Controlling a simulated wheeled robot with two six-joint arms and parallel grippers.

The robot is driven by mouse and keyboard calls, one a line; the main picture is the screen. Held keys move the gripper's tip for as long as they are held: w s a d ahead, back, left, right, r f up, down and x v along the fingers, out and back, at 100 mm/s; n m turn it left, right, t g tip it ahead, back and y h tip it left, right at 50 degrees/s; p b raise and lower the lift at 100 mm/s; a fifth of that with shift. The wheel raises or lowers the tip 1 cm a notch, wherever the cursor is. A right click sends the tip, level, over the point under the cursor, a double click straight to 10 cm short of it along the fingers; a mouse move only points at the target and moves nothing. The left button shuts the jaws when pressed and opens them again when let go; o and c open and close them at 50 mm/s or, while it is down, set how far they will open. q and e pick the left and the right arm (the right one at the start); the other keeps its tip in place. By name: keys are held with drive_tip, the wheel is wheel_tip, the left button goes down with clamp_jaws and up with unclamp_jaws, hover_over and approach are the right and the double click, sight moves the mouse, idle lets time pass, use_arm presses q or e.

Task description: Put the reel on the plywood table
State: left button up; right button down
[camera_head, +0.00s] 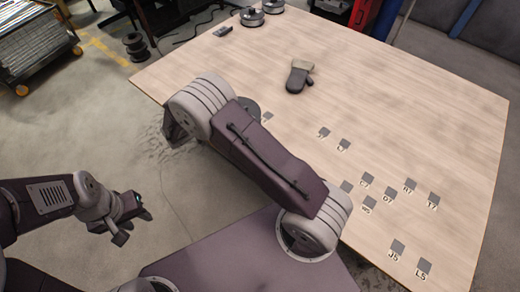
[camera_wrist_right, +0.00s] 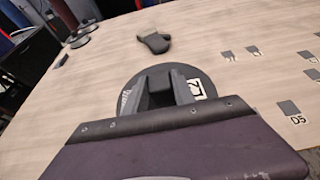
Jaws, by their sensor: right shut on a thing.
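A dark round reel (camera_wrist_right: 187,74) with a pale label shows in the right wrist view, around and beyond the fingers of my right gripper (camera_wrist_right: 160,90). The gripper is shut on it. In the head view only a dark edge of the reel (camera_head: 249,106) shows beside my right arm, over the near left part of the plywood table (camera_head: 400,100). The right fingers are hidden there by the arm. I cannot tell whether the reel touches the table. My left gripper (camera_head: 131,221) is open and empty over the floor, left of the table.
A dark glove (camera_head: 298,77) lies on the table. Other reels (camera_head: 252,17) and a small dark device (camera_head: 222,31) are at its far left corner. Several labelled grey squares (camera_head: 398,247) mark the right part. A spool-like object (camera_head: 135,46) stands on the floor. The table's middle is clear.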

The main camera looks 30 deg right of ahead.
drive_tip(key=s+d+f, duration=0.1)
drive_tip(key=s+f, duration=0.2)
drive_tip(key=s+d+f, duration=0.1)
drive_tip(key=s+f, duration=0.2)
drive_tip(key=s+d+f, duration=0.2)
drive_tip(key=s+f, duration=0.1)
drive_tip(key=f, duration=0.1)
drive_tip(key=shift+s+f+b, duration=0.1)
drive_tip(key=shift+s+b, duration=0.05)
drive_tip(key=shift+b, duration=0.25)
drive_tip(key=c, duration=1.5)
unclamp_jaws()
drive_tip(key=shift+s+f, duration=0.1)
drive_tip(key=shift+f, duration=0.05)
drive_tip(key=o, duration=0.5)
drive_tip(key=shift+c, duration=0.2)
